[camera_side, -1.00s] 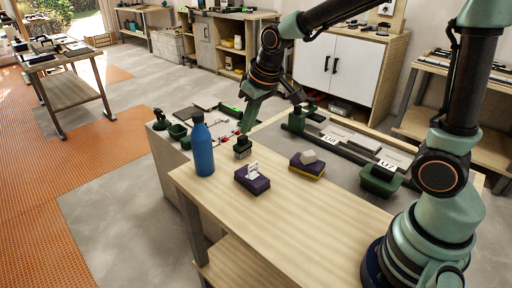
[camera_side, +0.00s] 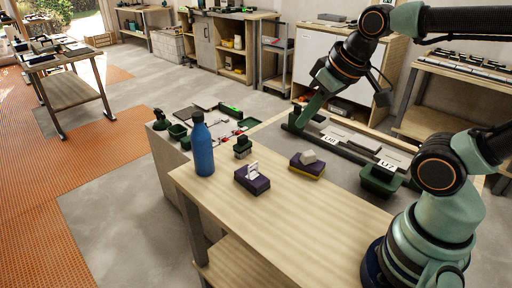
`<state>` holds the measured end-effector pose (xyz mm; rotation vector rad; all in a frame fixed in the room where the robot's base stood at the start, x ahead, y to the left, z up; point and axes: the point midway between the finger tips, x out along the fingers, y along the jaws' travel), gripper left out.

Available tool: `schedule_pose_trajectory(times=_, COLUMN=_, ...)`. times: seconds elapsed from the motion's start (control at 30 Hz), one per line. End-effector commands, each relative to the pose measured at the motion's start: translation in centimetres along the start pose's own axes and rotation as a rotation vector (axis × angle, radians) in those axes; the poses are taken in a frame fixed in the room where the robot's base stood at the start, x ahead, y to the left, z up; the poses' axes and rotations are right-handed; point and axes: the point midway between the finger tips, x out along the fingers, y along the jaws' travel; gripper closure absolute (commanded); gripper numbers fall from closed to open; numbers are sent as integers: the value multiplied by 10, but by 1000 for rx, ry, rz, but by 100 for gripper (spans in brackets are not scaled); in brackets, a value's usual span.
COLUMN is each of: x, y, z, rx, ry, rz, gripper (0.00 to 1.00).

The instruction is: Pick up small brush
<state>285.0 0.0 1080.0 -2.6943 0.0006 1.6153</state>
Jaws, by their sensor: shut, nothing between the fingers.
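A small dark green block-like thing with a paler lower part (camera_side: 242,148), which looks like the small brush, stands on the wooden table (camera_side: 290,226) just right of the blue bottle. My gripper (camera_side: 298,123) is shut and empty, pointing down at the far left end of the dark rail, well to the right of and behind that brush. It hides the dark green block that stands there, and I cannot tell whether it touches it.
A blue bottle (camera_side: 201,148) stands upright at the table's left edge. A purple box with a white top (camera_side: 252,180) and a purple and yellow sponge (camera_side: 307,167) lie on the table. A green tub (camera_side: 379,181) is at the right by the tiles. The table's front is clear.

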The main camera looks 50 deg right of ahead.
Motion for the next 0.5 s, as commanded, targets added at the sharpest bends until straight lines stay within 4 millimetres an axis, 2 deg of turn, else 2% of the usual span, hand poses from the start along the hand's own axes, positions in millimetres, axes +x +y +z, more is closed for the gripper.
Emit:
schedule_pose_trajectory(times=0.27, x=0, y=0, z=0, rx=0, ry=1, rz=0, gripper=100)
schedule_pose_trajectory(times=0.3, x=0, y=0, z=0, rx=0, ry=1, rz=0, gripper=92)
schedule_pose_trajectory(times=0.37, x=0, y=0, z=0, rx=0, ry=1, rz=0, gripper=69)
schedule_pose_trajectory(times=0.5, x=0, y=0, z=-1, rx=0, ry=1, rz=0, gripper=16)
